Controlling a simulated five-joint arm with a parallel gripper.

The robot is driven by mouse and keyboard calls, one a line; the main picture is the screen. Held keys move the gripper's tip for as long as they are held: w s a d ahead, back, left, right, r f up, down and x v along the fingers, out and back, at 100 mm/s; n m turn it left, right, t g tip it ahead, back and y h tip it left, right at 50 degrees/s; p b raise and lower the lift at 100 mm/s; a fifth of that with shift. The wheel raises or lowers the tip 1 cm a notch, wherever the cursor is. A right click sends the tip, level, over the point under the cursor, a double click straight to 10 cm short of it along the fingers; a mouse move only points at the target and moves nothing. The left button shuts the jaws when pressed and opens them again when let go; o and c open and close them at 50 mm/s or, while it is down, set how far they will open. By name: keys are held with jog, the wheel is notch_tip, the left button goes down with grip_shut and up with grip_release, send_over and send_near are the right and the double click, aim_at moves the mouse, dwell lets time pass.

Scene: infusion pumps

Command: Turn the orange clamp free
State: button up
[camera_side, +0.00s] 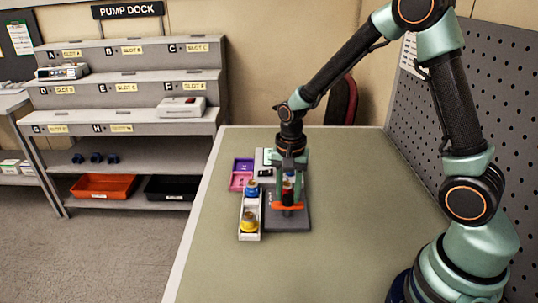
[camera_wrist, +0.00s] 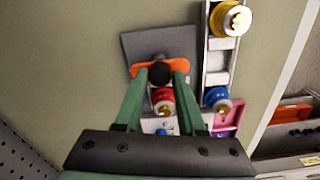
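The orange clamp (camera_side: 288,206) is a flat bar across the front of a grey stand (camera_side: 290,220) on the table. In the wrist view the clamp (camera_wrist: 142,68) has a round black knob (camera_wrist: 160,73) at its middle. My gripper (camera_side: 288,190) points down over the stand. In the wrist view my gripper's green fingers (camera_wrist: 162,78) are apart, one on each side of the black knob, with the tips close to the clamp. I cannot tell whether they touch it. A red knob (camera_wrist: 163,99) shows between the fingers.
A light tray (camera_side: 249,212) with a blue-capped part (camera_side: 252,190) and a yellow-capped part (camera_side: 249,224) stands just left of the stand. Purple and pink bins (camera_side: 241,181) lie behind it. A pegboard (camera_side: 480,90) stands at the right. The table's front is clear.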

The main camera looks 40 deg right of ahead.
aim_at(288, 196)
jog(key=shift+o, duration=1.1)
jog(key=shift+r, duration=0.1)
notch_tip(288, 196, up, 12)
jog(key=s+a+r+n+t, duration=0.1)
jog(key=s+r+n+t, duration=0.4)
jog(key=s+n, duration=0.5)
jog(key=shift+r+n+t, duration=0.3)
jog(key=shift+r+n, duration=0.4)
jog(key=shift+r, duration=0.1)
